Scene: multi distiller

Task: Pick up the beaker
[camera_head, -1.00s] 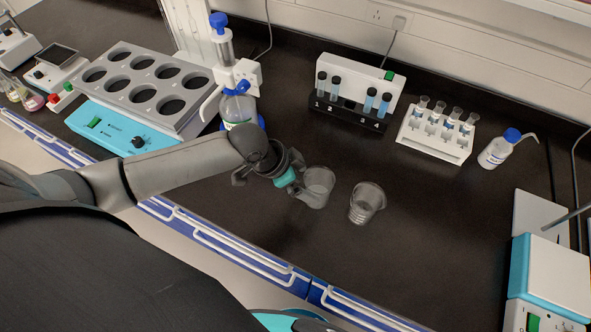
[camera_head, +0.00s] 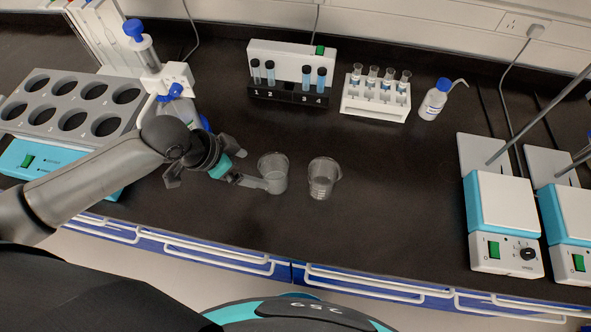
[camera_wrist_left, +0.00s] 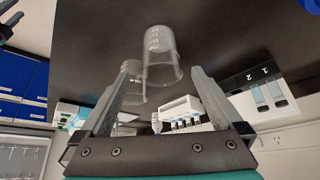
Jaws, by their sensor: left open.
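Two clear glass beakers stand upright on the black bench in the head view, the left beaker (camera_head: 273,172) and the right beaker (camera_head: 322,178). My left gripper (camera_head: 250,168) is open just left of the left beaker, pointing right. One finger overlaps that beaker's lower left side in this view; I cannot tell if it touches. In the upside-down left wrist view, the nearer beaker (camera_wrist_left: 160,58) shows between and beyond the open fingers. The other beaker (camera_wrist_left: 134,90) is farther off, partly hidden by the left finger. My right gripper is not in view.
A tube rack numbered 1 to 4 (camera_head: 290,92), a white tube rack (camera_head: 375,104) and a wash bottle (camera_head: 434,100) stand at the back. A bottle-top dispenser (camera_head: 178,105) and a heating block (camera_head: 70,95) are left. Stirrer hotplates (camera_head: 503,205) stand right. Bench right of the beakers is clear.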

